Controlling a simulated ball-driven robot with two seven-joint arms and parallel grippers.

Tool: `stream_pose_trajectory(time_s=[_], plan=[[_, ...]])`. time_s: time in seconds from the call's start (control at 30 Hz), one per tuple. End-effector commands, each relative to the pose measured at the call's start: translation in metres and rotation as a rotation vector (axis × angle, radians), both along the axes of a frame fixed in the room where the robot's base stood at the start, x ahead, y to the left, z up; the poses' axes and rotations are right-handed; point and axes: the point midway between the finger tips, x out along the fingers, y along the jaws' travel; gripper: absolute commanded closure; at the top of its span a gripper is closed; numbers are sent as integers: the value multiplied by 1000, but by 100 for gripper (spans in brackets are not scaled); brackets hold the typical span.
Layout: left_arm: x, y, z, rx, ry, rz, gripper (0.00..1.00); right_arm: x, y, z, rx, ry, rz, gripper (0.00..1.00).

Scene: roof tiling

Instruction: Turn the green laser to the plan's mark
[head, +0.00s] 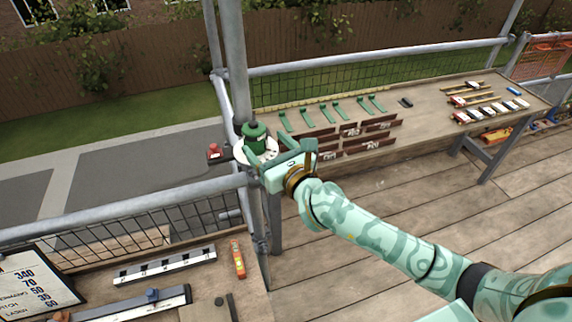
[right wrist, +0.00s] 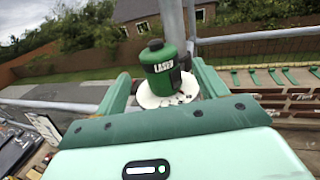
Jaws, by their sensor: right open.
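The green laser (head: 256,136) stands upright on a round white plate (head: 241,153) at the scaffold post. In the right wrist view the laser (right wrist: 160,70) carries the word LASER, and the plate (right wrist: 146,98) has dark marks along its near edge. My right gripper (head: 270,149) reaches in from the right. Its open fingers (right wrist: 163,88) stand to either side of the laser and plate, with the laser ahead between them. I cannot tell whether either finger touches it. The plan board (head: 35,285) with numbers lies at the lower left. My left gripper is not in view.
A scaffold post (head: 236,60) rises right behind the laser, with rails and netting beside it. A red device (head: 214,152) sits left of the post. A near bench holds a ruler (head: 165,264) and an orange level (head: 238,259).

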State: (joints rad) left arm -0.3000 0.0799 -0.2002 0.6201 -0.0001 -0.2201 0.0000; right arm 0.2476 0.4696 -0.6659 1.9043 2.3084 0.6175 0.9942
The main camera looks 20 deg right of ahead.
Motion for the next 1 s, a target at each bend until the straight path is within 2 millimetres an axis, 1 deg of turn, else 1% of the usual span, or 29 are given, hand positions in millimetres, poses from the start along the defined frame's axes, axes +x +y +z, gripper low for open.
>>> stream_pose_trajectory(time_s=[0.03,0.1,0.2,0.3,0.4,0.53,1.0], plan=[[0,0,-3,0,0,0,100,-15,-4,-2,-1,1,2,28],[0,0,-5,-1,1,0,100,-32,-8,-2,-1,2,3,28],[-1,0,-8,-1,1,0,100,-53,-14,-3,-1,2,2,28],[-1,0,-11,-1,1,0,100,-67,-18,-2,0,1,0,28],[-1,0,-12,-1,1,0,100,-76,-20,-1,-1,0,0,28],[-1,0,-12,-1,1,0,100,-80,-21,0,0,0,0,28],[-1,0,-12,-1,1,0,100,-80,-21,0,-17,-6,1,28]])
